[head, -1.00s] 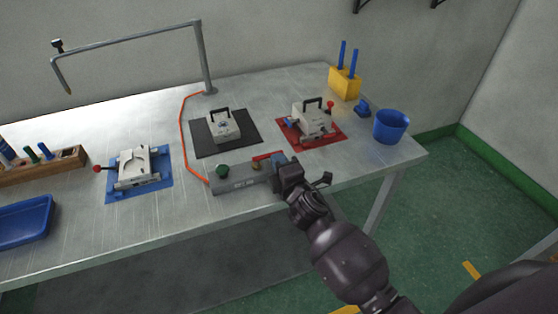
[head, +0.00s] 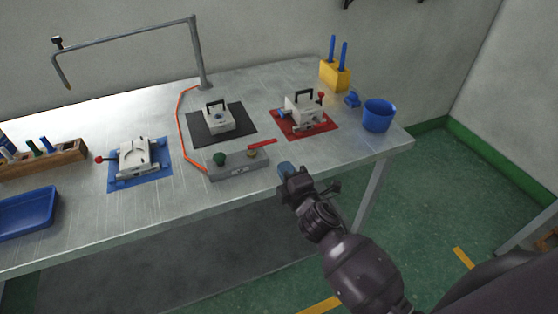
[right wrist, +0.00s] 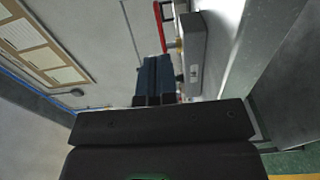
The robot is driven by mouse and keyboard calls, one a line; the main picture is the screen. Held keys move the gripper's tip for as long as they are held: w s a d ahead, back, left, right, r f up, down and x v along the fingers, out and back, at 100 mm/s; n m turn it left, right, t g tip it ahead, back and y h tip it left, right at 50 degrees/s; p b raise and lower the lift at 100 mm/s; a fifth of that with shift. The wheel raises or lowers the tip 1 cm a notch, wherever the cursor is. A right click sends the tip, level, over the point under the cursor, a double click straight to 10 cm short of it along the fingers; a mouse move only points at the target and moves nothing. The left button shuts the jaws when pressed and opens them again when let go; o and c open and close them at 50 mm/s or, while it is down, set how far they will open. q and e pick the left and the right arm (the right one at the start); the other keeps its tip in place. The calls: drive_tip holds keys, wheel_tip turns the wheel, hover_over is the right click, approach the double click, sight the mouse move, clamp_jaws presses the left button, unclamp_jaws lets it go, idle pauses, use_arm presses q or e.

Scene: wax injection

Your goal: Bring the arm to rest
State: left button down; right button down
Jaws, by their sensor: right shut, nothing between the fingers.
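My right gripper (head: 285,170) is at the front edge of the metal table (head: 90,225), just in front of the grey control box (head: 238,174). Its blue fingers are shut with nothing between them. They also show in the right wrist view (right wrist: 154,78), pointing toward the table with the grey box (right wrist: 192,55) beside them. A gap separates the gripper from the box in the head view. My left gripper is not in view.
A white mould on a red mat (head: 322,129), one on a black mat (head: 241,138) and one on a blue mat (head: 157,178) stand on the table. A blue cup (head: 378,117), yellow block (head: 334,76) and blue tray (head: 27,222) are there too. Free floor lies right.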

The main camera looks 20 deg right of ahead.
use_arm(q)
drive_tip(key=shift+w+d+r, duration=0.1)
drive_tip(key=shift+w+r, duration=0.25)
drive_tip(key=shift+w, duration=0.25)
use_arm(e)
drive_tip(key=s, duration=0.5)
drive_tip(key=shift+s, duration=0.3)
drive_tip(key=s+d+f+m+g, duration=0.3)
drive_tip(key=s+d+f+m, duration=0.1)
drive_tip(key=s+f+m, duration=0.3)
drive_tip(key=s+d+f+m+g+h, duration=0.1)
drive_tip(key=s+d+f+m+g, duration=0.2)
drive_tip(key=s+f+m, duration=0.5)
drive_tip(key=s+m, duration=0.2)
drive_tip(key=s, duration=0.2)
drive_tip(key=shift+d+f+m+g, duration=0.3)
drive_tip(key=shift+d+m+g, duration=0.05)
drive_tip(key=shift+m+g, duration=0.05)
